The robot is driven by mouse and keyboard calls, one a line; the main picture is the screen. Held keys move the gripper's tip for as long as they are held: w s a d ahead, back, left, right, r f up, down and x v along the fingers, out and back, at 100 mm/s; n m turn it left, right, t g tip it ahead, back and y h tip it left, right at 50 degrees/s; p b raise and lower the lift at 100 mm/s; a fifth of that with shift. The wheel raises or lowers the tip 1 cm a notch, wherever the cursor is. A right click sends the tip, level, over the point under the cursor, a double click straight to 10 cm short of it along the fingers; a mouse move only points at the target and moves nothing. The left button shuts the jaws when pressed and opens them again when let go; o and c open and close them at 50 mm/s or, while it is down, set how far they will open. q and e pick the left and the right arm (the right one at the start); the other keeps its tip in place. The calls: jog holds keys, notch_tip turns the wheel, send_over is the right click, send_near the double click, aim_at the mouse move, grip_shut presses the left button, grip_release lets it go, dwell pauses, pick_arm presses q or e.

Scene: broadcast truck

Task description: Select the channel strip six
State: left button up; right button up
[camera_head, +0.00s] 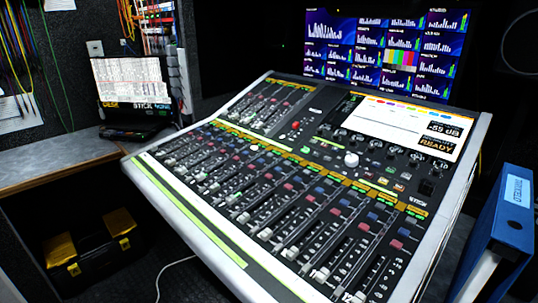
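A large mixing console (330,190) fills the middle of the view, tilted toward me, with a row of several channel strips running from the back left to the front right. Each strip has a fader, small buttons and an orange or green label above. White fader caps, such as one at the front right (320,273), stand at differing heights. Strip numbers are too small to read, so I cannot tell which strip is six. A built-in screen (408,125) at the upper right reads "READY". Neither of my grippers is in view.
A blue binder (512,225) stands at the right edge near the console. A laptop (132,88) sits on the left desk (55,160). A black and yellow toolbox (90,250) is below. A wall monitor (385,50) hangs behind. A pale cable (172,268) runs below the console.

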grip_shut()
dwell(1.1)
